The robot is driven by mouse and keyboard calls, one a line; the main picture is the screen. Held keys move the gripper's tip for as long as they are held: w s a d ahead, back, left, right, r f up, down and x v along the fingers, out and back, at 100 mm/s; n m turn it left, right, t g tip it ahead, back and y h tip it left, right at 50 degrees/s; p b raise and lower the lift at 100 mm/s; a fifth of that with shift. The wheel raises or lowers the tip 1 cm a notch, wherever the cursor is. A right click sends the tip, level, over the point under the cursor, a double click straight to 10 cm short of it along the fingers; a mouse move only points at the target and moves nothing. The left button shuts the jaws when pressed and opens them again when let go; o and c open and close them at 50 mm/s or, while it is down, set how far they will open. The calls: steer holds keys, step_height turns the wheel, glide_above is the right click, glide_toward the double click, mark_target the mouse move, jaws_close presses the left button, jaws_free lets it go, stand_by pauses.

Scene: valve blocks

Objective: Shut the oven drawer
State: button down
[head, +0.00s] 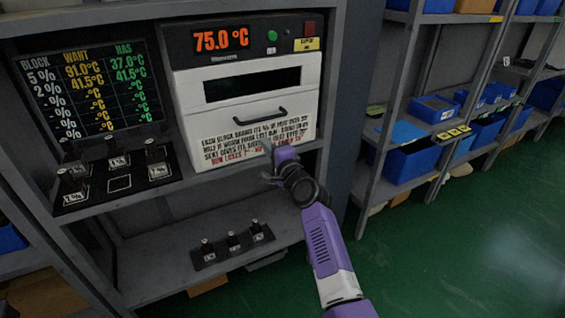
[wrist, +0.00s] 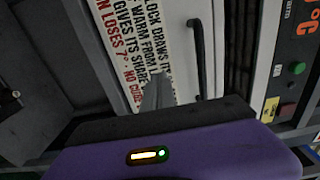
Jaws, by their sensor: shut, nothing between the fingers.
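The oven (head: 250,70) sits on a shelf, with a black control strip reading 75.0 °C and a dark window. Its white drawer front (head: 225,118) carries a black bar handle (head: 268,115) and a printed notice. The front looks about level with the panel above; I cannot tell whether a small gap is left. My gripper (head: 268,148) is shut and empty, pointing at the lower part of the drawer front, below the handle. In the wrist view its fingers (wrist: 157,92) overlap the notice beside the handle (wrist: 198,58). Whether they touch is unclear.
A block stand (head: 119,183) with several black blocks is left of the oven, under a display board (head: 92,90). Another rack of blocks (head: 232,246) sits on the lower shelf. Shelving with blue bins (head: 412,160) stands right. Green floor (head: 440,250) is clear.

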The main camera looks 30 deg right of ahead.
steer(key=s+p, duration=0.1)
steer(key=s, duration=0.7)
steer(key=shift+s, duration=0.35)
steer(key=shift+r, duration=0.1)
